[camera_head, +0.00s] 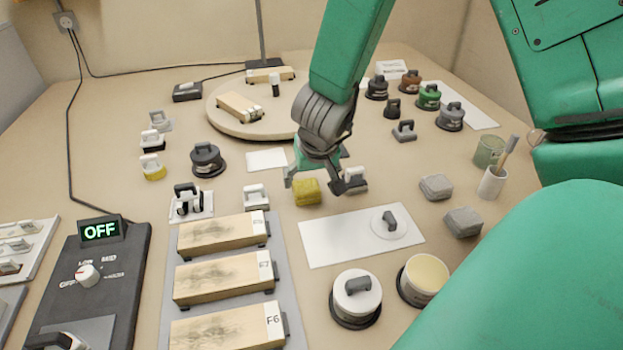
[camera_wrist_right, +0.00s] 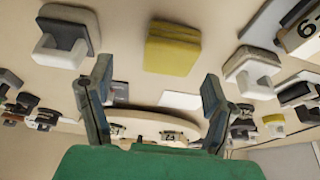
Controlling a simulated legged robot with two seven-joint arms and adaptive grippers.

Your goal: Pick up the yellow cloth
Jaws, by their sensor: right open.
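The yellow cloth (camera_head: 307,192) is a small folded, block-like pad lying flat on the bench near the middle. In the right wrist view it (camera_wrist_right: 173,48) lies beyond the fingertips, roughly in line with the gap between them. My right gripper (camera_head: 315,181) is open, its two fingers pointing down on either side of the cloth in the head view. In the wrist view its jaws (camera_wrist_right: 156,78) are spread and empty, and the cloth is not between the tips. My left gripper is not in view.
White-handled blocks (camera_head: 256,196) (camera_head: 354,181) stand on either side of the cloth. A white sheet (camera_head: 330,240) with a round handled piece lies in front. A round turntable (camera_head: 225,112) is behind. Wooden blocks on a grey mat (camera_head: 289,300) are front left. Grey pads (camera_head: 436,187) lie right.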

